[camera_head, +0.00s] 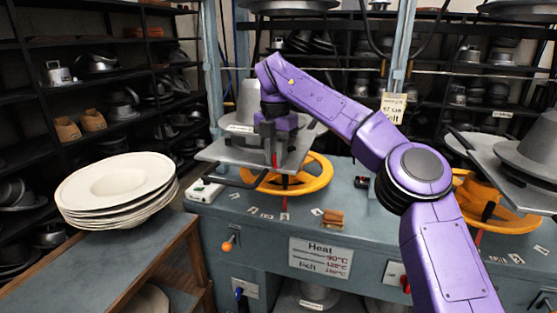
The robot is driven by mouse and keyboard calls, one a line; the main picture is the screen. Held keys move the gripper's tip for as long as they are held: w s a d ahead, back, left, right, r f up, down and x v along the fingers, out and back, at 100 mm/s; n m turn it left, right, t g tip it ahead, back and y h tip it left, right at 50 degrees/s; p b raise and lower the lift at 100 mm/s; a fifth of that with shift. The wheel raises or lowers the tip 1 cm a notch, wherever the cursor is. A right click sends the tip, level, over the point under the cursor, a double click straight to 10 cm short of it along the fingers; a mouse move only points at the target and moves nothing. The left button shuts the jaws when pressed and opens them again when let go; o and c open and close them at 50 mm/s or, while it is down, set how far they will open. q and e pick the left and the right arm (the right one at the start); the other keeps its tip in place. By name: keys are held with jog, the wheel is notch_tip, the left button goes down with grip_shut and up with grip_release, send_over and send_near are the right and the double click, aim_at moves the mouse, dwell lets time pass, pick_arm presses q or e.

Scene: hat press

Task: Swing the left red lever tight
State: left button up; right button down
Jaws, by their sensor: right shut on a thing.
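The left press has a grey plate (222,151) with a grey hat form (249,98) above a yellow handwheel (318,175). The left red lever (275,160) shows only as a small red strip at the plate's front edge, mostly hidden by my gripper. My right gripper (273,150) reaches in from the right, points down and is shut on this lever. My purple right arm covers part of the press and the space right of it. My left gripper is not in view.
A second press with a yellow wheel (508,222) stands at the right. White hat blanks (118,188) are stacked on a side table (60,262) at the left. The bench front carries a heat sign (320,258) and an orange knob (227,246). Blue-grey posts rise behind.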

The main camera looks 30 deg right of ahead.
jog(key=shift+a+f+m, duration=0.1)
jog(key=shift+m, duration=0.4)
jog(key=c, duration=1)
grip_release()
jog(key=shift+w, duration=0.1)
notch_tip(320, 180, up, 11)
jog(key=p, duration=0.5)
jog(key=shift+f+p, duration=0.2)
jog(key=shift+p, duration=0.15)
jog(key=shift+w+f, duration=0.1)
